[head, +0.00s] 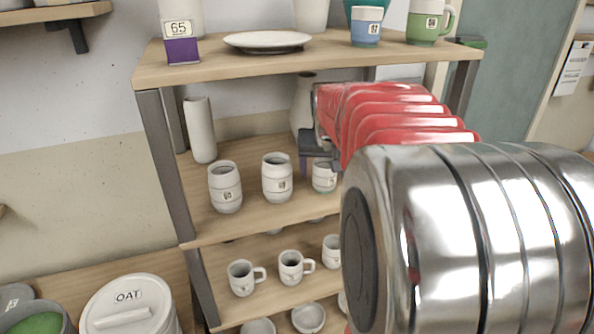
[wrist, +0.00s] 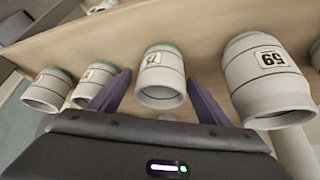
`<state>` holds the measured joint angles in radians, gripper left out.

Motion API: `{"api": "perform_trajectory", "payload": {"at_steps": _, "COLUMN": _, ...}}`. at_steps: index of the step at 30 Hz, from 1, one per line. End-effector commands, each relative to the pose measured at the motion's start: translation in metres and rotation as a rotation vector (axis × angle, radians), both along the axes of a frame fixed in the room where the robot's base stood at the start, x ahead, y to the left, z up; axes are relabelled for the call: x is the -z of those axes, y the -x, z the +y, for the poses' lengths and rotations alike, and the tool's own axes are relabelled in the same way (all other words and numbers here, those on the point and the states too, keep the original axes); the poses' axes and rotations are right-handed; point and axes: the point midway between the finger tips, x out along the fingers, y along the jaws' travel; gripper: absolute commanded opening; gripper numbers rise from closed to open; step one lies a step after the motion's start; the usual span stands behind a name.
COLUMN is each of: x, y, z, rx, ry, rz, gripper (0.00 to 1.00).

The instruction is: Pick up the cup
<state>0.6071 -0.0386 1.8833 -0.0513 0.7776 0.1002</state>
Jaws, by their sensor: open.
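The task names only "the cup", and several cups are in view. A white cup with a thin dark line, a small label and a greenish base (wrist: 160,76) shows between my fingers in the wrist view, where the picture is upside down. It appears to be the partly hidden cup (head: 324,177) on the middle shelf in the head view. My gripper (wrist: 158,79) is open, its purple fingers on either side of the cup in the picture. I cannot tell whether they reach around it. In the head view my gripper (head: 319,158) is just above and in front of it.
Two white cups (head: 225,187) (head: 277,178) stand to the left on the same shelf, near a tall vase (head: 200,130). The upper shelf (head: 215,65) holds a plate (head: 267,41) and more cups. Handled mugs (head: 292,267) stand below. My arm hides the shelf's right side.

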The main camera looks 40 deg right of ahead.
Motion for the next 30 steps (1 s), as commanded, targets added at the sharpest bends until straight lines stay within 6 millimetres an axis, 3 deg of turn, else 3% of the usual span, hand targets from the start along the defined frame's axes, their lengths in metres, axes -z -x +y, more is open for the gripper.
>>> {"api": "perform_trajectory", "payload": {"at_steps": 5, "x": 0.0124, "y": -0.0056, "z": -0.0044, "rx": 0.0, "ry": 0.0, "rz": 0.0, "gripper": 0.71}}
{"api": "perform_trajectory", "payload": {"at_steps": 21, "x": 0.0127, "y": -0.0058, "z": -0.0042, "rx": -0.001, "ry": 0.0, "rz": 0.0, "gripper": 0.71}}
{"api": "perform_trajectory", "payload": {"at_steps": 30, "x": 0.0128, "y": -0.006, "z": -0.0039, "rx": -0.001, "ry": 0.0, "rz": 0.0, "gripper": 0.5}}
